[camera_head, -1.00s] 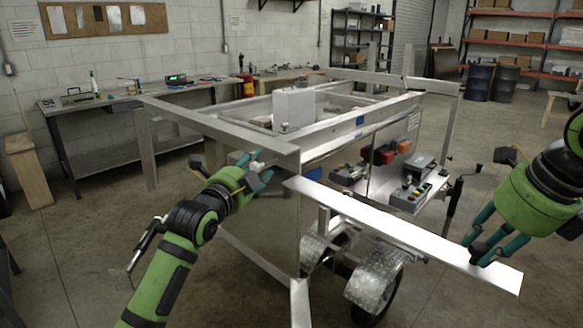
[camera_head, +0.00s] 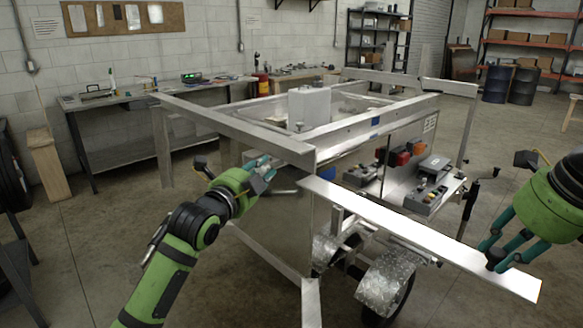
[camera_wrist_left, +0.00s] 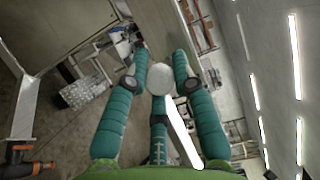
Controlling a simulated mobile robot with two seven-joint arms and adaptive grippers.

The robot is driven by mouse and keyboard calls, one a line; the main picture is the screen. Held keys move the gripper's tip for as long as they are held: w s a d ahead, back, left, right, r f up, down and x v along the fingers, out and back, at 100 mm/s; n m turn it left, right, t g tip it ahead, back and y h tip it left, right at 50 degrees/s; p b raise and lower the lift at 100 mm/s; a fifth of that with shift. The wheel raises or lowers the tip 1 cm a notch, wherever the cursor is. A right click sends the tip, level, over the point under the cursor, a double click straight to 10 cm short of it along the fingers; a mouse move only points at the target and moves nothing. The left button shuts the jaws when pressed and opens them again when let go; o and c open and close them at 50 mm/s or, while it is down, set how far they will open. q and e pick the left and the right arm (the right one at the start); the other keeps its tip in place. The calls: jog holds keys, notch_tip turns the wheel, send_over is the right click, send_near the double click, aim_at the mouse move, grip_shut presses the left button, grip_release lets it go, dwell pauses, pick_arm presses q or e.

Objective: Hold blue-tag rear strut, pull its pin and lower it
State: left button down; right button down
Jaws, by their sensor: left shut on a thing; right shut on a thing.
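A long flat aluminium strut (camera_head: 410,232) slopes down to the right from the trailer's near corner, in the head view. My right gripper (camera_head: 494,262) is shut on it near its outer end. I see no blue tag on its face; a small blue patch (camera_head: 375,121) shows on the trailer's side rail. My left gripper (camera_head: 266,168) is left of the corner, beside the frame. In the left wrist view its fingers close around a pale round-ended piece (camera_wrist_left: 160,78), perhaps the pin. Whether it is clear of its hole is hidden.
The trailer frame (camera_head: 240,128) fills the middle, with a wheel fender (camera_head: 385,283) under the strut. Control boxes (camera_head: 432,188) sit on a side shelf. A workbench (camera_head: 130,150) stands behind at the left. Floor is open at the front left.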

pick_arm(q)
jog(key=shift+s+a, duration=0.15)
jog(key=shift+a, duration=0.2)
pick_arm(e)
jog(key=shift+w+d, duration=0.1)
jog(key=shift+w, duration=0.05)
pick_arm(q)
jog(key=c, duration=1.1)
grip_release()
jog(key=shift+o, duration=0.4)
jog(key=shift+s+a, duration=0.1)
jog(key=shift+a, duration=0.05)
pick_arm(e)
jog(key=shift+r, duration=0.15)
pick_arm(q)
jog(key=shift+s, duration=0.1)
jog(key=v, duration=1.1)
jog(key=shift+s, duration=0.35)
